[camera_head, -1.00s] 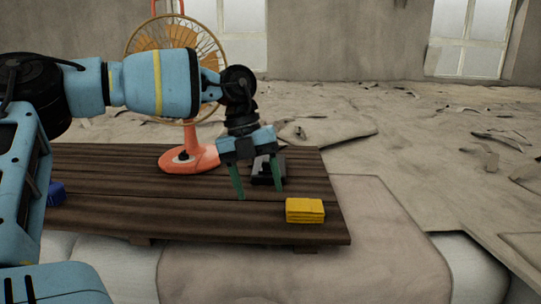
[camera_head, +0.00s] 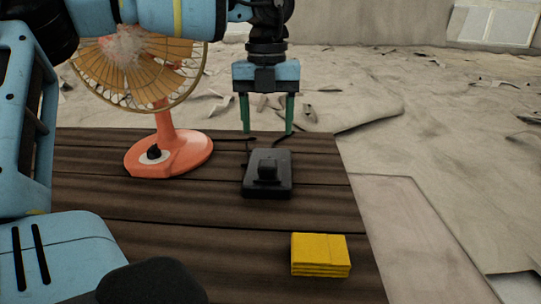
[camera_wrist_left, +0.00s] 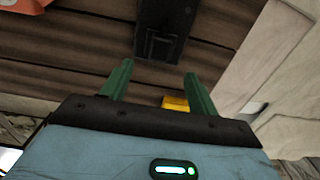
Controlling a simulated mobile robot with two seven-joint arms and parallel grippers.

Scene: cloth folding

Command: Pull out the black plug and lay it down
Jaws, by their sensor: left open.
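The black plug (camera_head: 267,172) is a small raised block on the black socket base (camera_head: 257,189), which lies on the dark wooden table. Plug and base are nearly the same black, so the seam between them is hard to see. They also show at the top of the left wrist view, with the plug (camera_wrist_left: 160,46) facing the fingers. My left gripper (camera_head: 267,130) points down with its two green fingers apart and nothing between them. It hangs above the table, and its fingertips appear just beyond the base in the head view. My right gripper is not in view.
An orange fan (camera_head: 170,150) stands left of the socket base, its cage close to my left arm. A yellow folded stack (camera_head: 320,255) lies at the front right. The planked table (camera_head: 215,212) has clear room between them. Its right edge is near the stack.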

